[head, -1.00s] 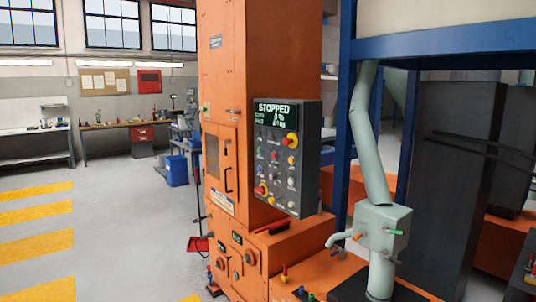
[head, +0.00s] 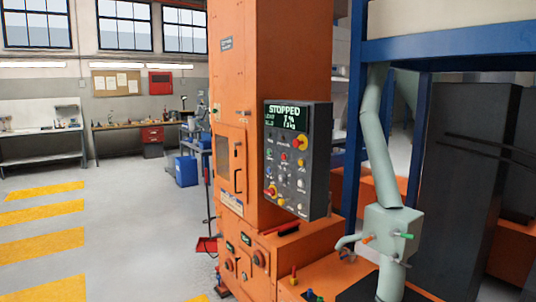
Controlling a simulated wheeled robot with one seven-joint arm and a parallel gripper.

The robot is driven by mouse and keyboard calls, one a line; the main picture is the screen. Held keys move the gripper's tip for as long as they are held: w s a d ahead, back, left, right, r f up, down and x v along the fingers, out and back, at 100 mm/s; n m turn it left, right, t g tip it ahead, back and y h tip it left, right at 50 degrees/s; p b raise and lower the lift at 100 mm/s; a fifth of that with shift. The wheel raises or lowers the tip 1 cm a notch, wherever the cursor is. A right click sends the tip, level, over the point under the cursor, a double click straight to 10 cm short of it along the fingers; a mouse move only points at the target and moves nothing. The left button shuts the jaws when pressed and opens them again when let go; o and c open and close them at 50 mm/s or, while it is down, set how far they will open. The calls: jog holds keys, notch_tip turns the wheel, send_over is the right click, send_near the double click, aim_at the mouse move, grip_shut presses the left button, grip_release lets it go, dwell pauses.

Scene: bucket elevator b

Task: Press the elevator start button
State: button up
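The dark control panel (head: 298,160) is fixed to the side of the orange elevator column (head: 272,65) in the head view. Its green display (head: 287,116) reads STOPPED at the top, with smaller lines below that are hard to read. Several small coloured buttons and knobs sit under it, including a red and yellow knob (head: 300,143) at upper right and another red and yellow one (head: 271,191) at lower left. A small green button (head: 270,155) shows on the left side. The labels are too small to read, so I cannot tell which is the start button. My gripper is not in view.
A pale green pipe with a valve box (head: 389,232) stands to the right, beside a blue frame (head: 356,110). An orange base (head: 330,275) juts out below the panel. Grey floor with yellow stripes (head: 42,242) is open at the left. A blue bin (head: 186,171) stands behind.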

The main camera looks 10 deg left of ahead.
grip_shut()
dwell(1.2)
